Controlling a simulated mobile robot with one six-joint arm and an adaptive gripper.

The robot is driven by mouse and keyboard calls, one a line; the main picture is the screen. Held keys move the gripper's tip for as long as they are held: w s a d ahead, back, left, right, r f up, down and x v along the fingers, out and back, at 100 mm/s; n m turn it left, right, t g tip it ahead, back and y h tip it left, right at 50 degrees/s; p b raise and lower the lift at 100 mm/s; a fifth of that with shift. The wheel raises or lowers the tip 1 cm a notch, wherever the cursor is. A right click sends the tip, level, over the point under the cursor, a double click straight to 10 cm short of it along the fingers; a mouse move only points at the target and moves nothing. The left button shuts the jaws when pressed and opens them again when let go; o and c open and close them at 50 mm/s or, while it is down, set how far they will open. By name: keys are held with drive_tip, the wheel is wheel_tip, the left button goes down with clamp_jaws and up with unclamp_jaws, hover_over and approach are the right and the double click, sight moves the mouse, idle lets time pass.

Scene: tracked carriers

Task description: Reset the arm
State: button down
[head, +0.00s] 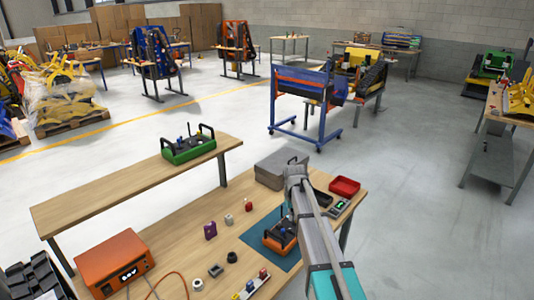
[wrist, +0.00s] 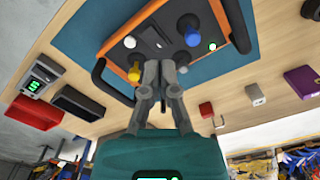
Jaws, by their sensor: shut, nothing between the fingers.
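My arm (head: 318,240) rises from the lower right of the head view and covers part of the workbench. My gripper (wrist: 160,72) shows in the wrist view with its two grey fingers together and nothing between them. It is in front of an orange control box (wrist: 222,12) with black handles and white, blue, yellow and black controls. I cannot tell whether the fingertips touch the box. In the head view the orange control box (head: 271,245) sits on a blue mat (head: 254,236), partly behind my arm. My gripper cannot be made out in the head view.
A red tray (head: 345,187), a grey case (head: 277,170) and a device with a green display (head: 340,206) lie near my arm. Small parts and an orange power unit (head: 114,262) are to the left. A green control box (head: 188,146) stands on the raised shelf.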

drive_tip(key=s+d+m, duration=0.1)
drive_tip(key=s+m, duration=0.1)
drive_tip(key=s, duration=2.3)
drive_tip(key=shift+d+m, duration=0.4)
